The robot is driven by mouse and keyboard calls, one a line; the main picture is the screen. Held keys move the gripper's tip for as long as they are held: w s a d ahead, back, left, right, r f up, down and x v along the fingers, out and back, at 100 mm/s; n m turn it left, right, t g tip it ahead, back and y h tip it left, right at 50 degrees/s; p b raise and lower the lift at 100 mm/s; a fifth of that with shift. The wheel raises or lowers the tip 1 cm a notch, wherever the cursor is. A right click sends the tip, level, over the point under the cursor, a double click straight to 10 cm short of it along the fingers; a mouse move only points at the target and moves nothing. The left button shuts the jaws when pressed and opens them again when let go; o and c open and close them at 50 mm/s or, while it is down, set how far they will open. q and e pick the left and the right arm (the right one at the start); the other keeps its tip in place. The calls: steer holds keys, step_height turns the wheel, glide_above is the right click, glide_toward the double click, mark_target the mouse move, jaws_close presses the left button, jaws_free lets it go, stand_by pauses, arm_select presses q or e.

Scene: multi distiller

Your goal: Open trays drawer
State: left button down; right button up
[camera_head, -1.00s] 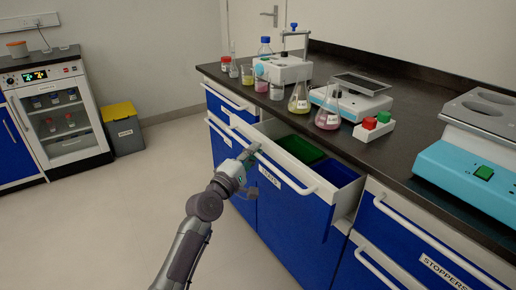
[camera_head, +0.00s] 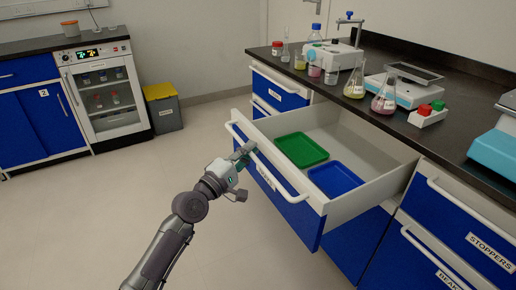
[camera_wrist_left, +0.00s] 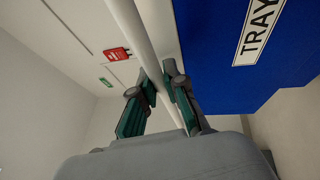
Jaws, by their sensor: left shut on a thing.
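The trays drawer (camera_head: 290,205) is pulled well out from the lab bench, with a blue front and white walls. A green tray (camera_head: 300,150) and a blue tray (camera_head: 335,179) lie inside it. My left gripper (camera_head: 242,157) is shut on the white bar handle (camera_head: 284,187), toward its left end. The left wrist view shows the handle (camera_wrist_left: 132,30) between the two fingers (camera_wrist_left: 152,100), and the drawer label reading "TRAY" (camera_wrist_left: 258,30). My right gripper is not in view.
The black bench top (camera_head: 450,105) carries flasks, scales and a rack with red and green stoppers (camera_head: 428,113). A closed drawer labelled "STOPPERS" (camera_head: 465,225) is at the right. Open floor (camera_head: 110,205) lies left of the drawer. An oven (camera_head: 103,95) and a yellow-lidded bin (camera_head: 162,107) stand behind.

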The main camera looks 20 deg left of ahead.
arm_select(q)
steer(key=shift+s+a, duration=0.15)
steer(key=shift+s, duration=0.05)
steer(key=shift+f, duration=0.1)
steer(key=c, duration=1.2)
jaws_free()
steer(key=v, duration=1.2)
